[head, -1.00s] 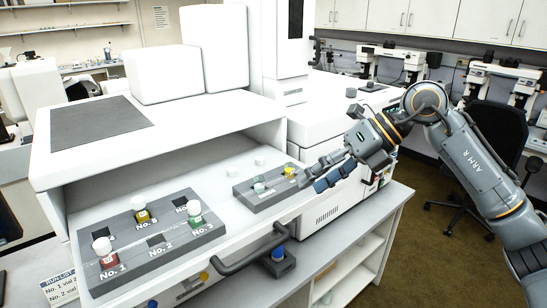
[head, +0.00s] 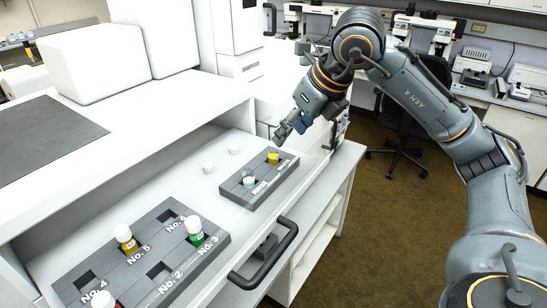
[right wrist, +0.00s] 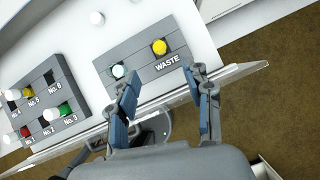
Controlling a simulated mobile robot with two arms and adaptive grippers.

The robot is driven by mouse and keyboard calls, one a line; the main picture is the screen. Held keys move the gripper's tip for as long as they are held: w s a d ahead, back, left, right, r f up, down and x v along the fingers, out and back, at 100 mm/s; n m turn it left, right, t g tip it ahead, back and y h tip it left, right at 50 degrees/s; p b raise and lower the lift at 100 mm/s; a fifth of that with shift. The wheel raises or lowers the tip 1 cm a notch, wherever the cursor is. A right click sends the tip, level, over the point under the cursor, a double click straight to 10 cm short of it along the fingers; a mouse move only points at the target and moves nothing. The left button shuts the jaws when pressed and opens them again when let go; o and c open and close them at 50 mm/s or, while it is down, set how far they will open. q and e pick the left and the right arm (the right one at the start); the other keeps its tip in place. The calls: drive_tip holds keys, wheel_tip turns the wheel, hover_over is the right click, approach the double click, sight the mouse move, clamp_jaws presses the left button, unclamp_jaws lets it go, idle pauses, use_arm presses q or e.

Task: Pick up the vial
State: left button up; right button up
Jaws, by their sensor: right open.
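A small grey rack marked WASTE (right wrist: 168,62) holds a yellow vial (head: 273,158) and a pale bluish vial (head: 249,181). The larger numbered rack (head: 178,270) holds a yellow vial at No. 5 (head: 126,238), a green vial at No. 3 (head: 195,232) and a red vial (head: 103,299), cut off by the frame edge. My right gripper (head: 284,132) is open and empty, just above and beyond the waste rack. In the right wrist view its fingers (right wrist: 161,76) are spread, with the yellow vial (right wrist: 160,47) ahead between the tips. My left gripper is out of view.
A dark handle (head: 265,255) sticks out at the deck's front edge. The white housing (head: 130,120) overhangs the deck.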

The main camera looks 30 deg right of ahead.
sight(274, 151)
drive_tip(key=shift+w+a+f, duration=0.25)
drive_tip(key=shift+w+f, duration=0.3)
drive_tip(key=shift+f, duration=0.1)
drive_tip(key=shift+w+a+f, duration=0.25)
drive_tip(key=shift+w+f, duration=0.25)
drive_tip(key=shift+f, duration=0.1)
drive_tip(key=shift+w+a+f+p, duration=0.1)
drive_tip(key=shift+w+f+p, duration=0.15)
drive_tip(key=shift+p, duration=0.2)
drive_tip(key=p+x, duration=0.1)
drive_tip(key=x, duration=0.1)
drive_tip(key=p+x, duration=0.1)
drive_tip(key=x, duration=0.1)
drive_tip(key=shift+d, duration=0.4)
drive_tip(key=shift+w+a+f, duration=0.1)
drive_tip(key=shift+w+f, duration=0.1)
drive_tip(key=shift+f, duration=0.05)
drive_tip(key=shift+s, duration=0.1)
drive_tip(key=c, duration=1)
